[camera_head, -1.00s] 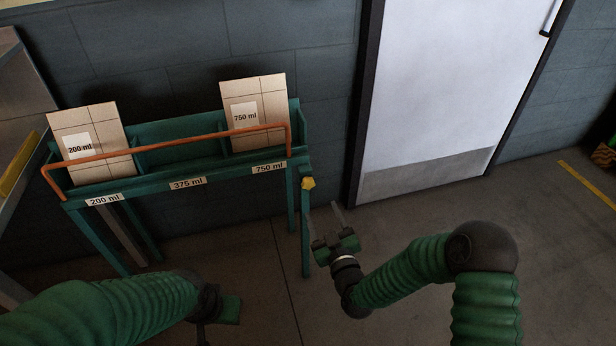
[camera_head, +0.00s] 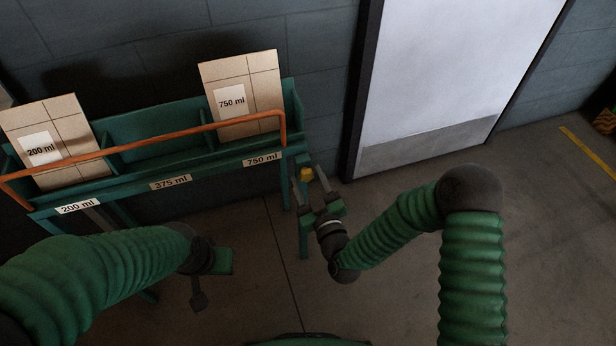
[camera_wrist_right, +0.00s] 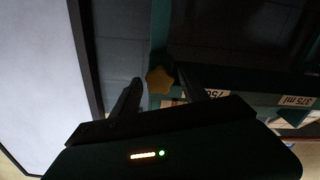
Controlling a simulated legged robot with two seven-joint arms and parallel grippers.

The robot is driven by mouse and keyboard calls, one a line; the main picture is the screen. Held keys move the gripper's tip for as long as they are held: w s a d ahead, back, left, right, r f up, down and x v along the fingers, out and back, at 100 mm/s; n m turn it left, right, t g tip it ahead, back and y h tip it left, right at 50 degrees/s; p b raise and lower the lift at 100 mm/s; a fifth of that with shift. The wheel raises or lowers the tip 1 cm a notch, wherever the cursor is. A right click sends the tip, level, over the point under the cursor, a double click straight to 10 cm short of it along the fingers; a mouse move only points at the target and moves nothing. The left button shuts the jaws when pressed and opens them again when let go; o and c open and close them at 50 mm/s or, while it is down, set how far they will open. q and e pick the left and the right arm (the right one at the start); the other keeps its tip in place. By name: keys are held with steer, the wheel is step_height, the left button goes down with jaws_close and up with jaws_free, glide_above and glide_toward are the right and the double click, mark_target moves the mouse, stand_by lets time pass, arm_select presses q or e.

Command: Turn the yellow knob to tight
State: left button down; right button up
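The yellow knob (camera_head: 306,174) sits on the right end of the green rack, by the 750 ml label. My right gripper (camera_head: 309,177) is open, with one finger on each side of the knob in the head view. In the right wrist view the star-shaped knob (camera_wrist_right: 159,80) shows between and slightly beyond the two fingertips (camera_wrist_right: 163,86). I cannot tell whether either finger touches it. My left gripper (camera_head: 214,280) hangs low at the lower left, in front of the rack; its finger state is unclear.
The green rack (camera_head: 160,167) has an orange rail (camera_head: 150,151) across its front. Cartons stand in the 200 ml (camera_head: 60,130) and 750 ml (camera_head: 250,85) bays; the 375 ml bay looks empty. A white door (camera_head: 440,80) stands to the right. Floor right of the rack is clear.

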steer(key=shift+f, duration=0.1)
jaws_close()
